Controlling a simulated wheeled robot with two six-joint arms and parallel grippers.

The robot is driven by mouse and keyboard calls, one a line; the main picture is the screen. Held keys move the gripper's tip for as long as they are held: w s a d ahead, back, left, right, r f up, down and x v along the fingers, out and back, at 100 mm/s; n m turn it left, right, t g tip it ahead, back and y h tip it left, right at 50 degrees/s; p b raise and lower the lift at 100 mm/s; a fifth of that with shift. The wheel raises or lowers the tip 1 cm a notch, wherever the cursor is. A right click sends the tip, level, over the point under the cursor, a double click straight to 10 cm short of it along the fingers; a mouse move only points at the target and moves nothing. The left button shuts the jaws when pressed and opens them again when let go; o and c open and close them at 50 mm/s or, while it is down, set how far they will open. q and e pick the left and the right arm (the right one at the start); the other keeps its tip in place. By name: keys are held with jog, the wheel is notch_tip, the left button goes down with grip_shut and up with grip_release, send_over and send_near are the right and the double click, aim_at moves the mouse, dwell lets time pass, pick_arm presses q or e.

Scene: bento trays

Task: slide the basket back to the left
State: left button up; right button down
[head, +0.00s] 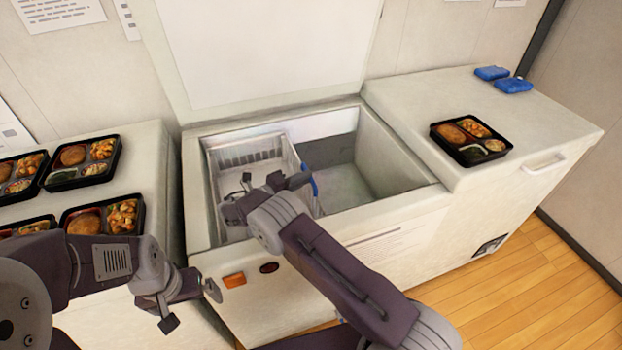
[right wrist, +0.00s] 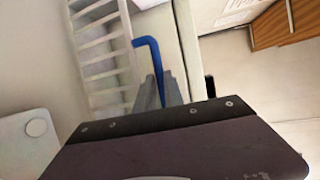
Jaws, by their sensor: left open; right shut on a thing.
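The white wire basket (head: 250,150) hangs inside the open chest freezer, at the left end of its opening. Its blue handle (head: 314,184) is on the basket's right side, and it shows in the right wrist view (right wrist: 149,46) as a bent blue bar. My right gripper (head: 303,181) is over the basket's right side, shut on the blue handle; its fingers (right wrist: 160,92) close around the bar in the right wrist view. My arm hides part of the basket. My left gripper (head: 191,308) is open and empty, in front of the freezer's lower left.
The freezer (head: 212,258) has its lid (head: 270,45) raised. The space right of the basket is empty. Several bento trays (head: 118,160) lie on the left surface. One bento tray (head: 466,155) and two blue packs (head: 513,85) lie on the right top.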

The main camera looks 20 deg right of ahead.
jog(key=shift+s+a+f, duration=0.1)
jog(key=shift+a+f, duration=0.05)
jog(key=shift+a, duration=0.35)
jog(key=c, duration=1.7)
grip_release()
jog(key=shift+a, duration=0.2)
jog(key=v, duration=0.9)
jog(key=shift+a, duration=0.1)
